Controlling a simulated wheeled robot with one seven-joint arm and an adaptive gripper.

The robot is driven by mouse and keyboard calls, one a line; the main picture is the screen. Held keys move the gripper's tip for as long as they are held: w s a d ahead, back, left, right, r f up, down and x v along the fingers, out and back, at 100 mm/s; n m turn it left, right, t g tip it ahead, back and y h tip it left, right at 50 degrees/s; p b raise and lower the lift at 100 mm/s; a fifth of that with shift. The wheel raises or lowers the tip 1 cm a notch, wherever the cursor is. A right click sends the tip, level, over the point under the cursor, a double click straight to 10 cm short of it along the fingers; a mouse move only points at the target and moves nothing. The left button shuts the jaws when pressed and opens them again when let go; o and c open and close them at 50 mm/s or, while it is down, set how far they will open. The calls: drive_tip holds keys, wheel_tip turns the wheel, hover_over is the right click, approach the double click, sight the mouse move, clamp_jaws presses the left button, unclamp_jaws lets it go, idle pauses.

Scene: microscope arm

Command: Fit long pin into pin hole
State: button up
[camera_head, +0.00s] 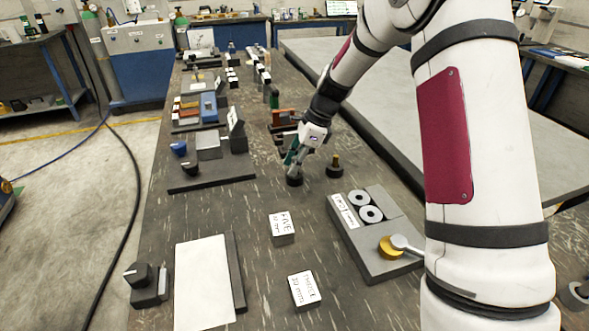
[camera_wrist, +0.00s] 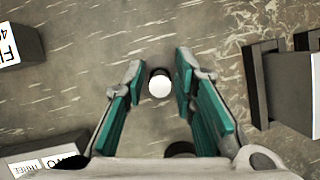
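My gripper (camera_head: 297,160) points down over the table. In the wrist view its teal-padded fingers (camera_wrist: 159,75) are open. A round pale end with a dark edge (camera_wrist: 160,86), perhaps the long pin, shows between the fingers, with a small gap on both sides. In the head view a dark round base (camera_head: 294,181) stands right under my fingertips; what rises from it is hidden by the fingers. A brass-coloured upright pin on a dark round base (camera_head: 335,167) stands just to the right. I cannot tell which piece has the pin hole.
A grey block with ring discs and a yellow knob (camera_head: 390,245) lies at the right. Labelled blocks (camera_head: 282,229) (camera_head: 304,290) stand in front. A dark tray (camera_head: 212,180) with small parts is at the left. Bare tabletop (camera_head: 240,215) lies between.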

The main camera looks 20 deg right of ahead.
clamp_jaws()
drive_tip(key=shift+r, duration=0.15)
